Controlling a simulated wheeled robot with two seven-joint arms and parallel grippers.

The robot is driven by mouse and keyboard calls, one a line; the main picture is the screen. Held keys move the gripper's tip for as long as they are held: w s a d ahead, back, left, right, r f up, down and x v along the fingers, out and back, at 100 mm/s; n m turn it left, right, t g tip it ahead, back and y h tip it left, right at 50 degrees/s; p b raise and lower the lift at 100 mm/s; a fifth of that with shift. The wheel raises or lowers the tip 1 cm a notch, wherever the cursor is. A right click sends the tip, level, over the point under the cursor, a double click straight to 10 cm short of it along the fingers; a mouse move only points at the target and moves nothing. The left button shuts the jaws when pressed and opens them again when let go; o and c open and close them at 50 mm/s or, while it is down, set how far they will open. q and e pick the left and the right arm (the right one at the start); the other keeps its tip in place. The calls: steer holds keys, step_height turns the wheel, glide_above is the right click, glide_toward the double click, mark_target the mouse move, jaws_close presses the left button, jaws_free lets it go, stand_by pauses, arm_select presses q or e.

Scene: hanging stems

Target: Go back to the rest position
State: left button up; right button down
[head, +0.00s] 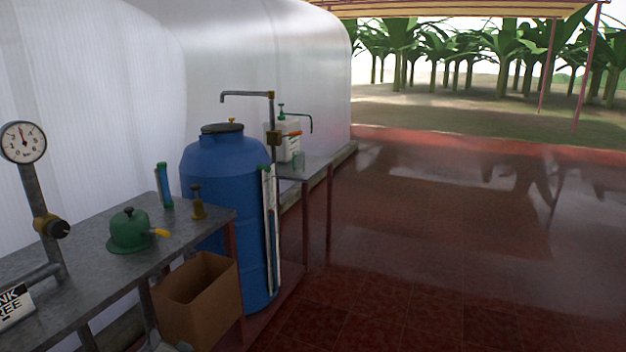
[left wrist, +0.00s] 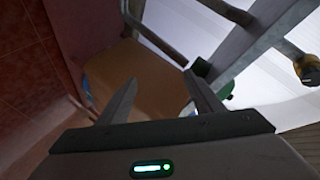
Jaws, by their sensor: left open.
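My left gripper (left wrist: 160,80) is open, its two fingers apart with nothing between them. In the head view, only a small grey part of it (head: 168,346) shows at the bottom edge, low by the cardboard box (head: 202,300). In the left wrist view, the brown box (left wrist: 145,72) lies beyond the fingers. I cannot tell how far the fingertips are from it. My right gripper is in neither view.
A grey metal bench (head: 80,262) on the left carries a green domed device (head: 128,232) and a pressure gauge (head: 23,142) on a pipe. A blue barrel (head: 222,180) stands behind the box. The red tiled floor (head: 430,270) to the right is clear.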

arm_select(q)
steer(key=s+d+f+m+h, duration=0.1)
steer(key=s+d+f+h, duration=0.1)
steer(key=s+d+f, duration=0.35)
steer(key=s+d+f+g+h, duration=0.1)
steer(key=s+d+f+h, duration=0.15)
steer(key=s+f, duration=0.6)
steer(key=s+d+f+m+h, duration=0.1)
steer(key=s+d+f+h, duration=0.3)
steer(key=f, duration=0.7)
steer(key=s+d+f, duration=0.4)
steer(key=s, duration=0.5)
steer(key=s+d+f+n+g+h, duration=0.1)
steer(key=s+d+f, duration=0.3)
steer(key=s, duration=0.6)
steer(key=s+d+f+n+g+h, duration=0.1)
steer(key=s+d+f, duration=0.3)
steer(key=s, duration=0.6)
steer(key=shift+s+d+f, duration=0.15)
steer(key=shift+d+f, duration=0.1)
steer(key=shift+f, duration=0.7)
